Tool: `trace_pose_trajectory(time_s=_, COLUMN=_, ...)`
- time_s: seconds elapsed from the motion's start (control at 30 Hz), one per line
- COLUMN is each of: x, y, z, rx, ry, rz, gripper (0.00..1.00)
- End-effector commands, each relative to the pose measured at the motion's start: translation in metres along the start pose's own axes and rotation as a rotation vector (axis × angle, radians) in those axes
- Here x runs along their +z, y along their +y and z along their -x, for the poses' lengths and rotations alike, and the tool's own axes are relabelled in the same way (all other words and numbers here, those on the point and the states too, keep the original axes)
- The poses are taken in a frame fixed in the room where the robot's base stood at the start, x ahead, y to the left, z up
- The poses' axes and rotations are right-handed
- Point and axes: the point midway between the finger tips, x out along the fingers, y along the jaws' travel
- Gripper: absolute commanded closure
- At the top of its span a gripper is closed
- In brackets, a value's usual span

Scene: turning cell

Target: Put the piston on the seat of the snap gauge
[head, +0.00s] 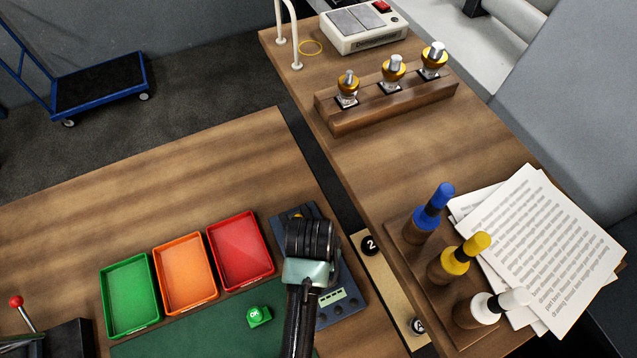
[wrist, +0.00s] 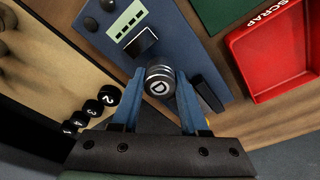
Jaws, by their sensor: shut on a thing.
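A dark round piston (wrist: 160,80) with light bands and a letter D on its end face is between the fingertips of my gripper (wrist: 158,88) in the wrist view. My gripper is shut on it. The blue snap gauge (wrist: 190,40) with its pale display lies below and beyond the piston, and a square black part (wrist: 143,41) shows on it. I cannot tell whether the piston touches the gauge. In the head view the gauge (head: 347,308) is partly covered by my arm, which hides the fingers and piston.
Green (head: 130,330), orange (head: 186,305) and red (head: 242,284) trays stand left of the gauge. A green OK block (head: 259,316) lies on the green mat (head: 190,340). Numbered black pieces (wrist: 108,96) stand on a pale board (head: 389,285) to the right. Colour-topped handles stand farther right.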

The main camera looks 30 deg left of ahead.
Motion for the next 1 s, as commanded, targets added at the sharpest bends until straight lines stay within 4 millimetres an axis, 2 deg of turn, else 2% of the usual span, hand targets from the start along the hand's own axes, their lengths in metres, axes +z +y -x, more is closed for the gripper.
trace_pose_trajectory(time_s=0.1, x=0.003, y=0.0, z=-0.016, rx=0.001, ry=-0.003, rz=0.001, gripper=1.0)
trace_pose_trajectory(time_s=0.2, x=0.004, y=0.0, z=-0.023, rx=0.0, ry=-0.001, rz=0.0, gripper=1.0)
trace_pose_trajectory(time_s=0.57, x=0.004, y=0.0, z=-0.027, rx=0.0, ry=0.0, rz=0.0, gripper=1.0)
trace_pose_trajectory(time_s=0.6, x=0.004, y=0.0, z=-0.026, rx=0.0, ry=0.0, rz=0.0, gripper=0.51)
trace_pose_trajectory(time_s=0.63, x=0.004, y=0.0, z=-0.026, rx=0.0, ry=0.0, rz=0.0, gripper=0.45)
trace_pose_trajectory(time_s=1.0, x=0.003, y=0.0, z=-0.021, rx=0.0, ry=0.001, rz=0.0, gripper=0.44)
